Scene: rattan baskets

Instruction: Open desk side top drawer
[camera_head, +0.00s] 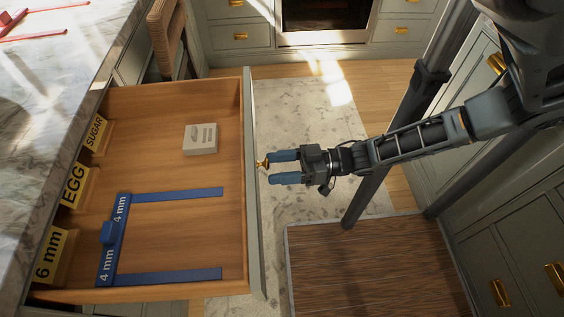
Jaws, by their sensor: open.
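The drawer (175,235) is pulled far out from under the marble counter on the left. Its inside is bare wood and its front panel (251,220) is grey-green. A brass knob (263,164) sits on the outer face of that panel. My gripper (272,168) is open, with its two blue fingers pointing left at the panel. The fingertips are beside the knob, one on its far side and one on its near side. I cannot tell whether they touch it.
In the drawer lie a blue "4 mm" frame (162,195), a small white block (201,139) and yellow labels (75,185). The marble counter (60,60) is at left. Cabinets (495,190) stand at right. A brown mat (370,265) and pale rug (320,120) cover the floor.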

